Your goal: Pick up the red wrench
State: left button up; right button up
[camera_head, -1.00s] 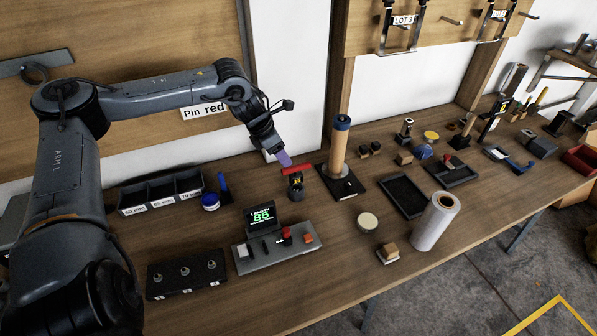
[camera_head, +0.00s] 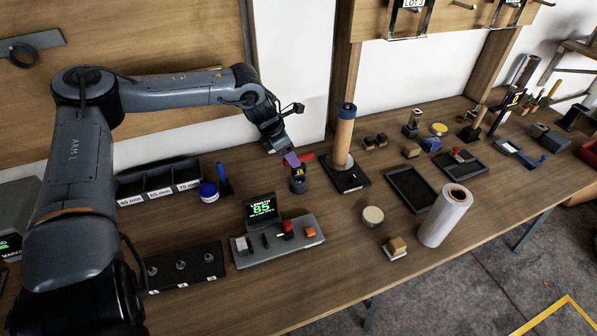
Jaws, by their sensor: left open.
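A red bar-like piece (camera_head: 306,157), which looks like the red wrench, sits at the top of a short dark cylinder (camera_head: 298,181) with a yellow mark. The cylinder stands on the bench left of the tall tan roll. My left gripper (camera_head: 291,159), with purple fingertips, is open at the left end of the red piece and hides part of it. I cannot tell whether the fingers touch it. My right gripper is out of view.
The tan roll (camera_head: 343,138) stands upright on a black base close to the right. In front is the control box with its display (camera_head: 262,209).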

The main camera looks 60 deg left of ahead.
aim_at(299, 172)
pick_arm(q)
jog(key=shift+f, duration=0.15)
jog(key=shift+b+x, duration=0.5)
jog(key=shift+x, duration=0.35)
jog(key=shift+b+x, duration=0.6)
jog(key=shift+x, duration=1.05)
jog(key=shift+w, duration=0.15)
jog(key=shift+c, duration=0.3)
grip_shut()
